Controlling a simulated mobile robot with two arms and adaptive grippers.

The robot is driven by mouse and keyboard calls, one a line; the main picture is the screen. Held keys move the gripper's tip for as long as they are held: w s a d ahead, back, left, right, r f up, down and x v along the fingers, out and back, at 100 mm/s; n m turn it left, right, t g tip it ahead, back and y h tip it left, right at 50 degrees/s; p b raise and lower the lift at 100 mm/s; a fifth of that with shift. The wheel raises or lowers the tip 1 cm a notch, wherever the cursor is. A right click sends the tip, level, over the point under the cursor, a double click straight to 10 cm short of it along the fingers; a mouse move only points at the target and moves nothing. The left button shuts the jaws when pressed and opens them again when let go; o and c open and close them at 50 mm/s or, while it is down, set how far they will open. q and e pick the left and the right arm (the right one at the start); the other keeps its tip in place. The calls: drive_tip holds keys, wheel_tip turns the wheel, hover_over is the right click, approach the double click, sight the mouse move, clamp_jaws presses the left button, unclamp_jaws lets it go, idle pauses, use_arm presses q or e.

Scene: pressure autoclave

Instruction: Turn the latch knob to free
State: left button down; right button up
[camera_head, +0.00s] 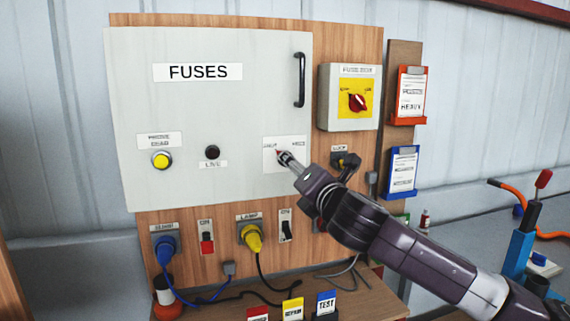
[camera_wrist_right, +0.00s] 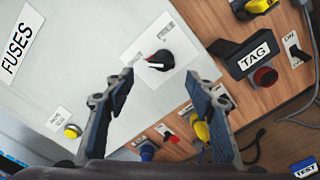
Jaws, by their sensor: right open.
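The latch knob (camera_wrist_right: 160,60) is a black round knob with a red and white pointer, on a white label plate (camera_wrist_right: 150,45) on the grey FUSES door. In the wrist view the pointer lies toward the picture's left; the small words on the plate are too blurred to read. My right gripper (camera_wrist_right: 159,82) is open, with one finger on each side below the knob and nothing between them. In the head view my right gripper (camera_head: 287,158) is at the label plate (camera_head: 271,146) and hides most of the knob. My left gripper is not in view.
The FUSES door (camera_head: 230,110) has a black handle (camera_head: 300,79). A yellow and red rotary switch (camera_head: 357,100) is to its right. Blue (camera_head: 165,245) and yellow plugs (camera_head: 251,237) with cables are below. A black TAG box (camera_wrist_right: 250,60) stands out right of the knob.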

drive_tip(key=shift+p+x, duration=1.05)
drive_tip(key=shift+x, duration=2.9)
drive_tip(key=shift+d+f, duration=0.1)
drive_tip(key=shift+d, duration=0.05)
drive_tip(key=shift+c, duration=0.7)
drive_tip(key=c, duration=1)
